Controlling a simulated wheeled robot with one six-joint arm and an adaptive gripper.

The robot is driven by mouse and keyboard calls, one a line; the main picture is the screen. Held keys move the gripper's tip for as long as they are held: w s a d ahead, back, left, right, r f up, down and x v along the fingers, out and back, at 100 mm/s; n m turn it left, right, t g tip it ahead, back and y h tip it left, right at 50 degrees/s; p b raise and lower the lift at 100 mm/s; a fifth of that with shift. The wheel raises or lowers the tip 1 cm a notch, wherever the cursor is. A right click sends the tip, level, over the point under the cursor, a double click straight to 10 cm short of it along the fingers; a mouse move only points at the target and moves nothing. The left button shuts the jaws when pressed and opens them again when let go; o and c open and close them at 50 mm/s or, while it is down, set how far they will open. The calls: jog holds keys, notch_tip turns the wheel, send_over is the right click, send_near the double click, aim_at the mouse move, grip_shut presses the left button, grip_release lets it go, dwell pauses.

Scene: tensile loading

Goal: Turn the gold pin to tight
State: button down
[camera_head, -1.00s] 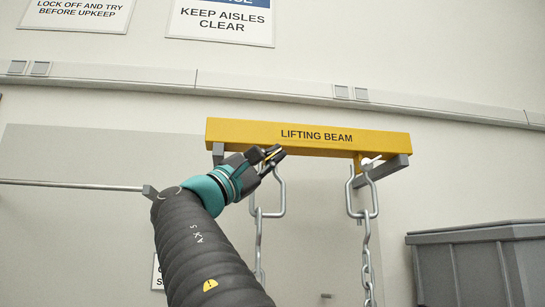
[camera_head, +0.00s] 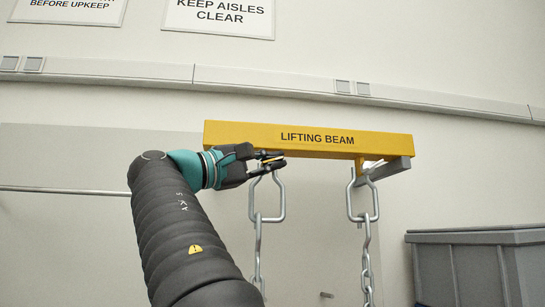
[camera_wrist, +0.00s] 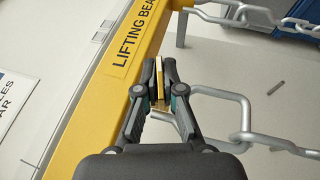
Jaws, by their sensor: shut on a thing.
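My gripper (camera_head: 272,160) is at the left end of the yellow lifting beam (camera_head: 385,143), just under its lower edge. In the wrist view my gripper (camera_wrist: 160,68) is shut on the gold pin (camera_wrist: 161,82), which shows as a narrow gold strip between the two dark fingers. The pin's ends and its seat are mostly hidden by the fingers. The beam also fills the left of the wrist view (camera_wrist: 93,115). A steel chain link (camera_head: 281,203) hangs right below my gripper. How tight the pin is cannot be told.
A second chain (camera_head: 373,200) hangs from the beam's right end, where a grey bracket (camera_head: 392,168) sticks out. A grey bin (camera_head: 480,270) stands at the lower right. A horizontal rail (camera_head: 60,190) runs along the wall at the left. The wall has signs (camera_head: 220,15).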

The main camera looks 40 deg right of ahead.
jog(key=shift+w+r+m+y, duration=0.15)
jog(key=shift+m+y, duration=0.1)
jog(key=shift+y, duration=0.25)
jog(key=shift+r+m+y, duration=0.15)
jog(key=shift+m+y, duration=0.1)
jog(key=shift+y, duration=0.25)
jog(key=shift+f+y, duration=0.2)
jog(key=shift+y, duration=0.2)
jog(key=c, duration=1.3)
grip_release()
jog(key=shift+f, duration=0.1)
jog(key=shift+r+h, duration=0.2)
jog(key=shift+h, duration=0.1)
jog(key=shift+s+f+n+h, duration=0.2)
jog(key=shift+n+h, duration=0.2)
jog(key=shift+h, duration=0.4)
